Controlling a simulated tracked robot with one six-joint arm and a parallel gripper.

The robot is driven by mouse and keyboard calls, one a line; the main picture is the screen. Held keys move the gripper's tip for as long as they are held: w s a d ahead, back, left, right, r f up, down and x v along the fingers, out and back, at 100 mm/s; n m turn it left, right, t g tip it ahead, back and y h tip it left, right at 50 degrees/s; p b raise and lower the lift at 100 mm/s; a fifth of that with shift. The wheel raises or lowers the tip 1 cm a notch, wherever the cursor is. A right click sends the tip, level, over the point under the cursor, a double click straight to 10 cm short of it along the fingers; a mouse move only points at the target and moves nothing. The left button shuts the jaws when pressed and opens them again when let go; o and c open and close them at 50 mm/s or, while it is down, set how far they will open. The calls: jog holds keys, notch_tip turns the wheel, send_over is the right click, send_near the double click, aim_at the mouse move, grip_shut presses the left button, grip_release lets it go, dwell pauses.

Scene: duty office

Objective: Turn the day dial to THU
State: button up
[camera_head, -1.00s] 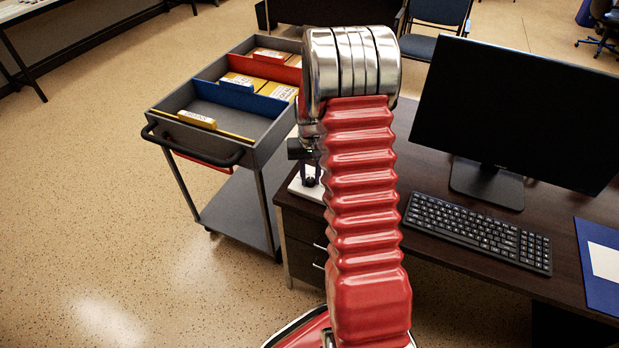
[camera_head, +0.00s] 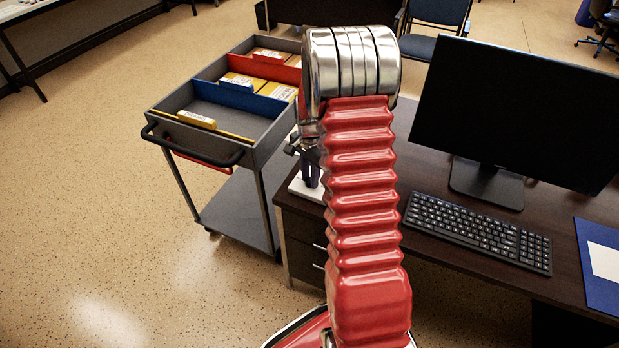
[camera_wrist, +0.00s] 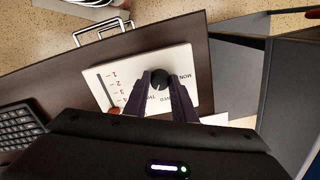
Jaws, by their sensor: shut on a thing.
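The white panel (camera_wrist: 128,72) lies on the dark desk and carries a round black day dial (camera_wrist: 159,79). The letters MON, WED and what looks like THU are printed around the dial. The pointer is too small and too covered to read. My gripper (camera_wrist: 161,85) is shut on the dial, one dark finger on each side of it. In the head view my arm hides the dial. There the gripper's fingers (camera_head: 310,172) reach down to the panel (camera_head: 303,189), of which only the left edge shows.
The panel also has a slider slot with red numbers and a red knob (camera_wrist: 114,111). A keyboard (camera_head: 478,232), a monitor (camera_head: 520,110) and a blue folder (camera_head: 600,262) are on the desk. A grey file trolley (camera_head: 262,155) stands close by at the left.

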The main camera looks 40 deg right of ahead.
jog(key=shift+m, duration=0.6)
jog(key=o, duration=1.1)
jog(key=shift+c, duration=0.2)
jog(key=shift+r, duration=0.15)
notch_tip(320, 180, up, 13)
jog(key=shift+r, duration=0.2)
